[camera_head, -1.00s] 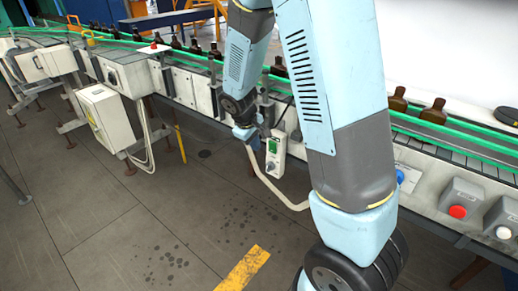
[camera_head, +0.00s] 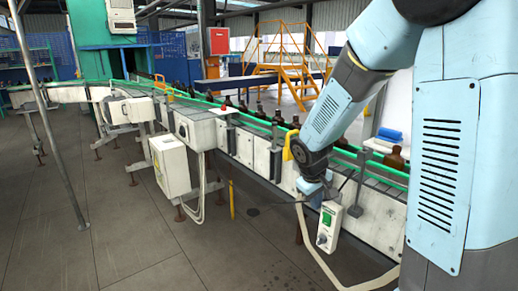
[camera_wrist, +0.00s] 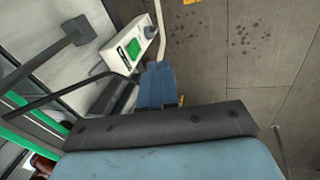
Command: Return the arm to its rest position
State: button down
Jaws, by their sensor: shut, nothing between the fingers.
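My gripper (camera_head: 313,190) hangs at the end of my bent light-blue arm, in front of the conveyor's near side. In the wrist view its blue fingers (camera_wrist: 156,84) are together with nothing between them. A white control box with a green panel (camera_head: 328,226) is just below and right of the gripper in the head view; it also shows beyond the fingers in the wrist view (camera_wrist: 128,46). Amber bottles stand on the conveyor, one (camera_head: 395,158) right of my forearm. Part of a brown bottle (camera_wrist: 42,164) shows at the lower left of the wrist view.
The conveyor (camera_head: 250,152) with green rails (camera_head: 235,113) runs from the right into the back left. A white cabinet (camera_head: 171,166) and a pale hose (camera_head: 322,262) are at its near side. A metal post (camera_head: 50,130) stands at the left. The floor in front is open.

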jog(key=s+d+r+m+t+y, duration=0.1)
jog(key=s+r+m, duration=0.1)
jog(key=s+r, duration=0.7)
jog(key=s+d+r+m+t+y, duration=0.1)
jog(key=s+d+r+m+t, duration=0.1)
jog(key=s+r, duration=0.8)
jog(key=s+m, duration=0.1)
jog(key=s, duration=0.2)
jog(key=shift+d+m, duration=0.3)
jog(key=c, duration=1.8)
grip_release()
